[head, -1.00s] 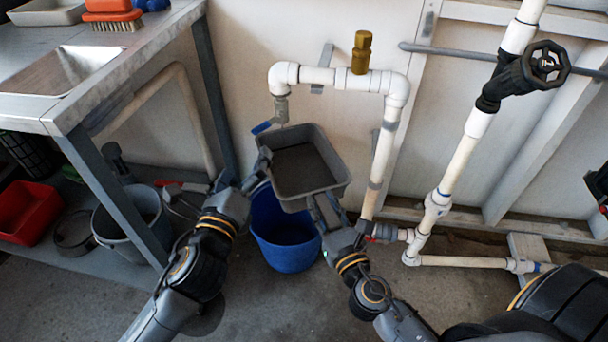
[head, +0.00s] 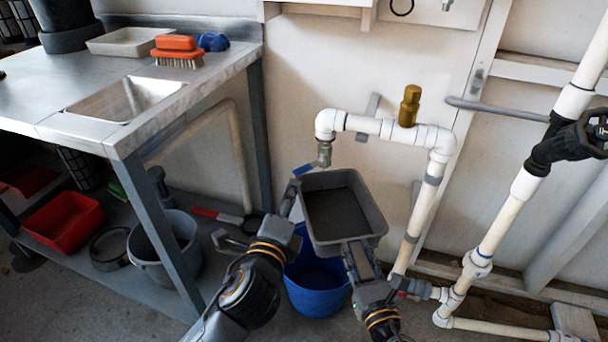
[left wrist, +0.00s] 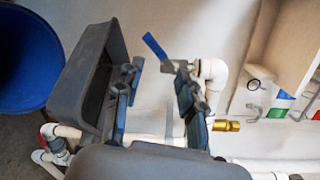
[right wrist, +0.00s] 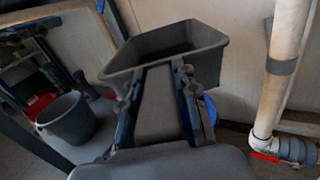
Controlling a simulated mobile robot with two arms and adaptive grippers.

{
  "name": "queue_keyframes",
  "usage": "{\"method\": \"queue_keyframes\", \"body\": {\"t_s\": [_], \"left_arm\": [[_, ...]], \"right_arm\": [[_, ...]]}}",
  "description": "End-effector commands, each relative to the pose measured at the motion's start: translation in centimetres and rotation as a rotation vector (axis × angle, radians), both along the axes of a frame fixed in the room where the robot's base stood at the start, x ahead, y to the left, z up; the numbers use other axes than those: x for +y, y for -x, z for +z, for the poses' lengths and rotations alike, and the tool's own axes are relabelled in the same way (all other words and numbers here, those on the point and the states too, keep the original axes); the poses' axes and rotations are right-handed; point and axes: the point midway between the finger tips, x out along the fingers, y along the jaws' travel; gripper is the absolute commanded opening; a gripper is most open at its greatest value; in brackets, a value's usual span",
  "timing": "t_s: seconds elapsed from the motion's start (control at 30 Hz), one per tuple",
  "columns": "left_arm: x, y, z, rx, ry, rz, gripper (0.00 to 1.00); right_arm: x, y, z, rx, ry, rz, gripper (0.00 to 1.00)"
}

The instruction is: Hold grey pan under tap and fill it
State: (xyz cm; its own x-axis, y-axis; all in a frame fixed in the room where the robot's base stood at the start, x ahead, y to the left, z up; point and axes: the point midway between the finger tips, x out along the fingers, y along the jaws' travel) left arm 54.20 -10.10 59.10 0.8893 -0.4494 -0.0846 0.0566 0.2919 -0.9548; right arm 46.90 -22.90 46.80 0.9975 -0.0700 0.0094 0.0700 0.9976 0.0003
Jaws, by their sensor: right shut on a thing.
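The grey pan (head: 345,210) is a deep rectangular tray, held below the tap (head: 324,153) at the end of white pipework. Its inside is dark; I cannot tell whether it holds water. My right gripper (right wrist: 165,85) is shut on the pan's grey handle (right wrist: 163,110), on its near side. My left gripper (left wrist: 155,75) is open and empty beside the pan's left side. The tap's blue lever (left wrist: 155,46) shows just beyond and between its fingertips, apparently not gripped. In the head view the lever (head: 303,169) is just above the pan's upper left corner.
A blue bucket (head: 318,288) stands on the floor under the pan. White pipes with a black valve wheel (head: 592,133) run to the right. A metal sink table (head: 75,95) stands at left, with a grey bucket (head: 163,250) and red tub (head: 65,222) below.

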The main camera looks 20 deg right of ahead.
Motion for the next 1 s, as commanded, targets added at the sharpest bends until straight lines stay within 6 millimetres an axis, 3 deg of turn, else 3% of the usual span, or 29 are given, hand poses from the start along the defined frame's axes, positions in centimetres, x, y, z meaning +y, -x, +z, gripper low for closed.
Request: {"method": "queue_keyframes", "body": {"t_s": [0.3,0.5,0.77,1.0], "left_arm": [[-1.4,-0.1,0.4,0.322,0.501,0.190,0.39],[-1.8,0.1,0.5,0.443,0.722,0.283,0.39],[-2.0,-0.3,0.4,0.491,0.819,0.328,0.39],[-2.9,-3.3,-0.3,0.488,0.819,0.328,0.39]], "right_arm": [[0.0,-0.1,0.3,-0.006,0.001,0.000,0.00],[0.0,-0.1,0.3,-0.006,0.001,0.000,0.00],[0.0,-0.1,0.3,-0.006,0.000,0.000,0.00],[0.0,-0.1,0.3,-0.007,0.001,0.000,0.00]]}}
